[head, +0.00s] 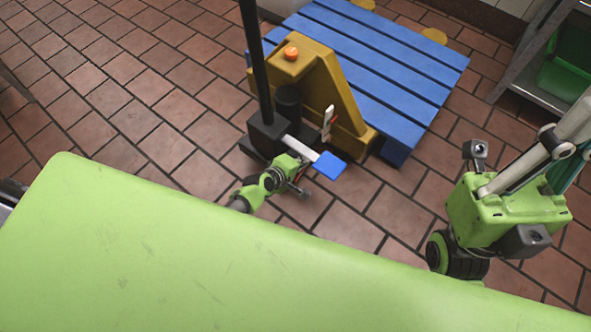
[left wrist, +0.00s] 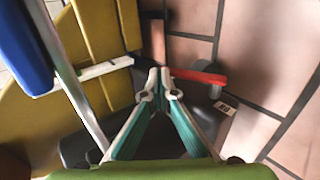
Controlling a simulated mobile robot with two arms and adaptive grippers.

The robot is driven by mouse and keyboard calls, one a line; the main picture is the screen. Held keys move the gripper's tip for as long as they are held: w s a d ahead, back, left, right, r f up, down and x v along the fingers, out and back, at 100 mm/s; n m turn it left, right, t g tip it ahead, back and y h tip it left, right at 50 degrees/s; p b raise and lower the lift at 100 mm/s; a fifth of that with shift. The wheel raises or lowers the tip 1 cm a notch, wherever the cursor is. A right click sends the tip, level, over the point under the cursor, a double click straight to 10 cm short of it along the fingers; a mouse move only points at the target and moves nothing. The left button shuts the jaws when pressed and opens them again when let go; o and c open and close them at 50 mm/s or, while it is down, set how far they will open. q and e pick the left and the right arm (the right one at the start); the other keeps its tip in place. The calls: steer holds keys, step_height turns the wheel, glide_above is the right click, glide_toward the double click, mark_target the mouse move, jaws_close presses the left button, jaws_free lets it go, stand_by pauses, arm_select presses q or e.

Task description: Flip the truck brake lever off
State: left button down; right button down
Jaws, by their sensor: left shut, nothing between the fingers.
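A yellow pallet truck (head: 315,78) with a black upright handle stands on the tiled floor. A red lever (left wrist: 200,76) sits by a small grey wheel (left wrist: 215,76) in the left wrist view; I take it as the brake lever. In the head view it is mostly hidden behind my left gripper (head: 302,186). My left gripper is shut and empty; its fingertips (left wrist: 159,78) are just left of the red lever, and contact cannot be told. My right gripper (head: 510,205) is at the right, its fingertips cut off by the picture edge.
A blue pedal (head: 329,165) on a white bar sticks out above my left gripper. A white lever (head: 327,122) stands on the truck's side. A blue pallet (head: 385,75) lies behind. A shelf (head: 525,90) stands upper right. The tiles at left are clear.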

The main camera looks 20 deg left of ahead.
arm_select(q)
steer(key=shift+b+x, duration=1.05)
steer(key=shift+x, duration=0.4)
steer(key=shift+s+f, duration=0.1)
steer(key=shift+f, duration=0.15)
steer(key=shift+s, duration=0.15)
steer(key=shift+s+a+r, duration=0.15)
steer(key=shift+s+r, duration=0.3)
steer(key=shift+s, duration=0.05)
steer(key=v, duration=1)
steer(key=shift+a+r, duration=0.15)
steer(key=shift+a, duration=0.05)
steer(key=shift+s, duration=0.1)
